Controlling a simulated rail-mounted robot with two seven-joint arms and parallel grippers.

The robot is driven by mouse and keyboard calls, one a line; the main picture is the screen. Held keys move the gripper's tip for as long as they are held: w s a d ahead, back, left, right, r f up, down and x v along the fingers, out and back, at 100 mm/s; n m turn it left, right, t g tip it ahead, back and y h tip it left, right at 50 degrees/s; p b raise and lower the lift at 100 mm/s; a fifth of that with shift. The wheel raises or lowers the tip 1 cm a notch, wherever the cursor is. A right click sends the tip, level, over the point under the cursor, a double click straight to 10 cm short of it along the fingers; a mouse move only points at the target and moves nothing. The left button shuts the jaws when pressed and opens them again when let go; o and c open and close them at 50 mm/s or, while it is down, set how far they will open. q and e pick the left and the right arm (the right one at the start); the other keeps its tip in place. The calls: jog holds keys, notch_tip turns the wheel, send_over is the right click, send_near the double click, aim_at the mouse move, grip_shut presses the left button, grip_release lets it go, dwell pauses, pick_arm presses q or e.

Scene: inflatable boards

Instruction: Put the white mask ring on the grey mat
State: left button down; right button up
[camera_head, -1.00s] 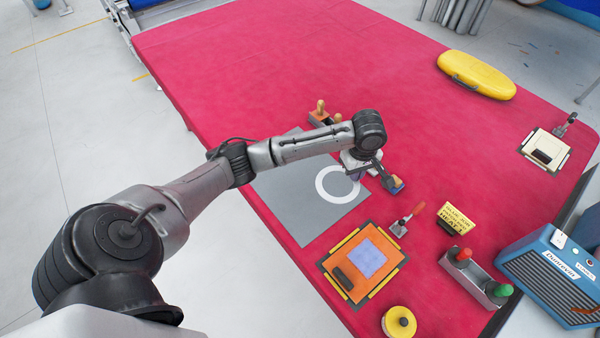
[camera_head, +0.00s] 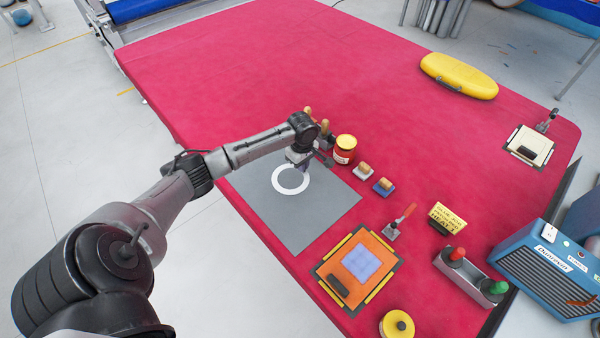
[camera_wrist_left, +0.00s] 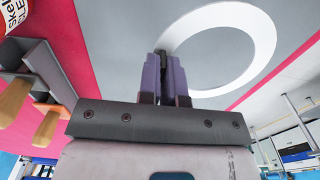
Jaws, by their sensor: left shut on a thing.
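The white mask ring (camera_head: 291,192) is a flat white hoop. My left gripper (camera_head: 299,166) is shut on the far edge of its band. In the left wrist view the fingers (camera_wrist_left: 168,75) pinch the rim of the ring (camera_wrist_left: 266,48). The grey mat (camera_head: 320,210) lies on the red table, and the ring is over its far left part, inside the mat's outline. I cannot tell whether the ring touches the mat or hangs a little above it. My forearm and wrist hide part of the mat's far edge. My right gripper is not in view.
A red and yellow can (camera_head: 344,152), wooden-handled tools and two small blocks (camera_head: 383,187) stand just beyond the mat. An orange board (camera_head: 338,266) with a blue patch lies nearer. A yellow sign (camera_head: 447,218) stands to the right. The table's far left is clear.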

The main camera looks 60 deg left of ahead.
aim_at(300, 176)
pick_arm(q)
jog(key=shift+a+f, duration=0.25)
jog(key=shift+a, duration=0.15)
jog(key=shift+f+b, duration=0.6)
jog(key=shift+f, duration=1.4)
jog(key=shift+f, duration=0.1)
jog(key=c, duration=1.3)
grip_release()
notch_tip(300, 176, up, 12)
jog(key=p, duration=0.2)
jog(key=shift+p, duration=0.3)
